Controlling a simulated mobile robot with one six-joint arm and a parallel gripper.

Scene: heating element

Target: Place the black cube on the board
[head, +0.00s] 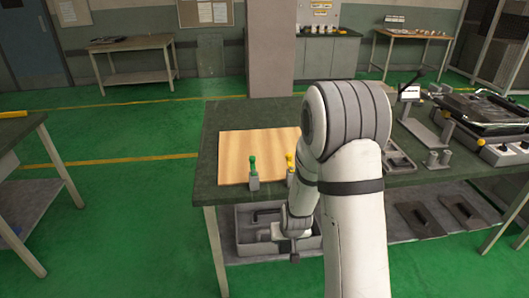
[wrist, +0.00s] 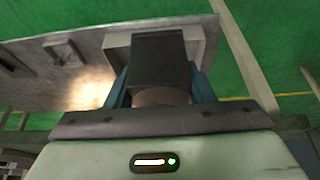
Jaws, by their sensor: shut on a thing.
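My gripper (wrist: 158,88) is shut on the black cube (wrist: 158,60); the blue fingers sit on either side of it in the wrist view. In the head view my gripper (head: 292,250) hangs low in front of the workbench, below the tabletop. A small dark piece at its tip may be the cube, but it is too small to tell. The wooden board (head: 255,150) lies flat on the left part of the bench top, its right side partly hidden by my arm.
A green-handled tool (head: 253,172) and a yellow-handled one (head: 290,168) stand at the board's front edge. A grey bin (head: 246,247) sits on the lower shelf by my gripper. Trays and equipment (head: 485,110) fill the bench's right side. Most of the visible board is clear.

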